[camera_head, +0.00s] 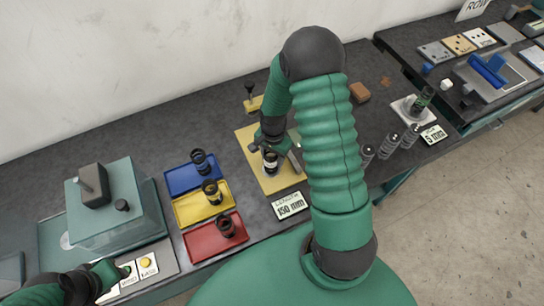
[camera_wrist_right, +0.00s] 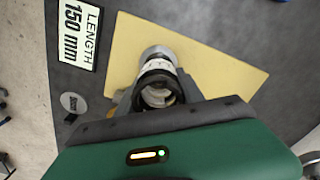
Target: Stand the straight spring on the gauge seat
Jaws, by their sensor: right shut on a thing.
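My right gripper (camera_head: 268,146) is over the yellow board (camera_head: 287,182) in the middle of the bench. It is shut on a spring (camera_head: 270,162) with a black end and a pale band. In the right wrist view the spring (camera_wrist_right: 157,82) sits between the fingers (camera_wrist_right: 158,97), seen nearly end-on. A grey round metal part (camera_wrist_right: 157,53) shows just beyond it on the board; I cannot tell whether the two touch. The gauge seat is not clearly visible beneath the spring. My left gripper (camera_head: 108,272) is low at the left, by the button panel; its jaw opening is unclear.
Blue (camera_head: 181,181), yellow (camera_head: 189,208) and red (camera_head: 202,243) trays each hold a dark spring. A "LENGTH 150 mm" sign (camera_head: 290,205) stands before the board. Several springs (camera_head: 389,146) stand at right. A green press-like machine (camera_head: 105,200) is at left.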

